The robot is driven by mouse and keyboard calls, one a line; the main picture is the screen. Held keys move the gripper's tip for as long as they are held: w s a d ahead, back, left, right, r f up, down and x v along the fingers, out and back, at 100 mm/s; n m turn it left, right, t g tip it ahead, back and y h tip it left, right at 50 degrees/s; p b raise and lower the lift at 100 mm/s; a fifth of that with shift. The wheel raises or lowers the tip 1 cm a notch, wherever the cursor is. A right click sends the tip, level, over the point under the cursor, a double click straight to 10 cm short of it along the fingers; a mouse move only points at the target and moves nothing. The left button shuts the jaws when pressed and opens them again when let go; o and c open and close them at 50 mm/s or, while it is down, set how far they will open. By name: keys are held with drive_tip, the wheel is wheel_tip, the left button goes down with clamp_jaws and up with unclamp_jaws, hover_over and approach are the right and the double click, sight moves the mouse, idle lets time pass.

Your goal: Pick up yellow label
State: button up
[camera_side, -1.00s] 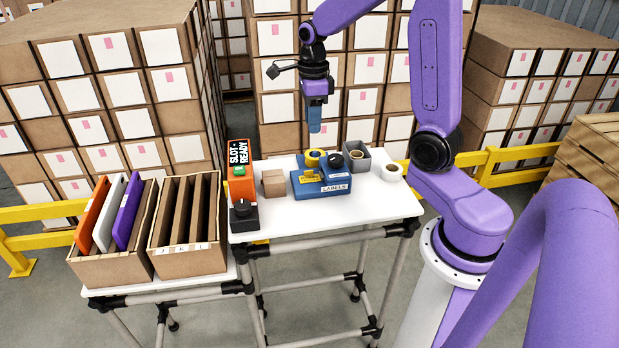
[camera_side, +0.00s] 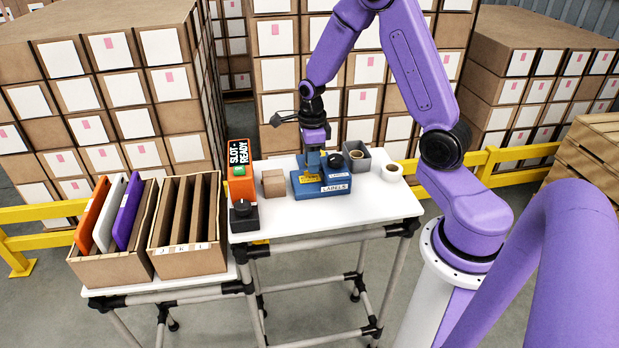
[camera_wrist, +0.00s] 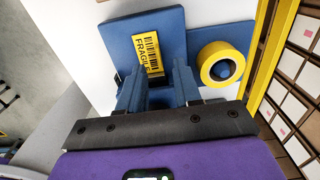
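The yellow label (camera_wrist: 148,53) is printed FRAGILE with a barcode and lies on the blue label dispenser (camera_wrist: 176,20). In the side view the label (camera_side: 309,179) shows at the front of the dispenser (camera_side: 336,189), just below my gripper (camera_side: 312,170). In the wrist view my gripper (camera_wrist: 156,84) has its two blue fingers apart, with the label's lower end between or just beyond them. I cannot tell if the fingers touch it. A yellow tape roll (camera_wrist: 222,65) sits on the dispenser, right of the fingers.
A black roll (camera_side: 335,161) is close right of my gripper. A small carton (camera_side: 273,183) and the orange SLOT READY device (camera_side: 241,186) stand left. Divided cartons (camera_side: 189,262) are at far left.

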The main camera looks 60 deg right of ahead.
sight(310, 177)
drive_tip(key=shift+f, duration=1.15)
drive_tip(key=shift+c, duration=0.4)
clamp_jaws()
drive_tip(key=shift+r, duration=0.1)
